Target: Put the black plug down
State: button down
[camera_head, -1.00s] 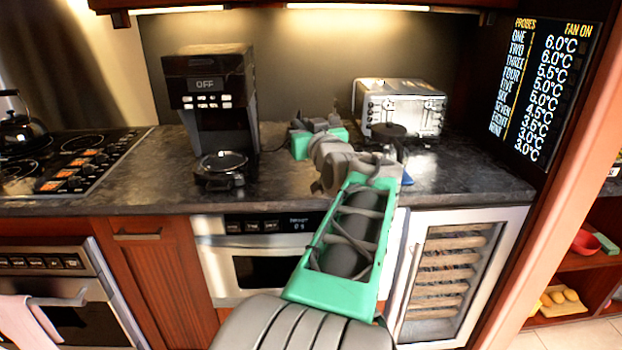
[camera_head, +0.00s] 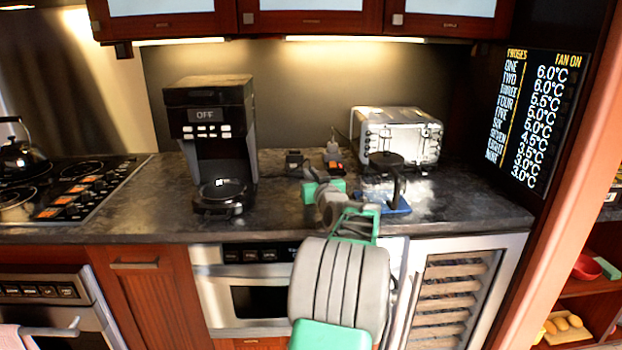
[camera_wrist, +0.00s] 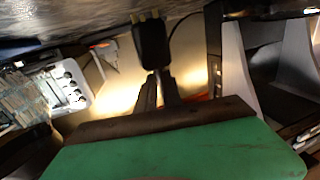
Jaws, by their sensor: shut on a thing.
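My gripper (camera_wrist: 158,88) is shut on the black plug (camera_wrist: 154,45) in the wrist view. The plug sits between the fingertips, with its prongs toward the top of the picture, where the dark counter surface shows. A thin dark cord trails from it to the right. In the head view my green gripper (camera_head: 324,190) is low at the counter, between the coffee machine and the toaster. I cannot clearly make out the plug there or whether it touches the counter.
The coffee machine (camera_head: 211,140) stands left of my gripper. The toaster (camera_head: 396,134) stands to the right at the back. The stone counter (camera_head: 270,215) is clear in front of the coffee machine's right side.

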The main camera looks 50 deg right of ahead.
jog(key=shift+f, duration=0.5)
jog(key=c, duration=1.5)
grip_release()
jog(key=shift+s+a+r, duration=0.1)
jog(key=shift+r, duration=0.1)
jog(key=b+v, duration=0.1)
jog(key=v, duration=1)
jog(key=shift+s+a, duration=0.25)
jog(key=shift+s, duration=0.1)
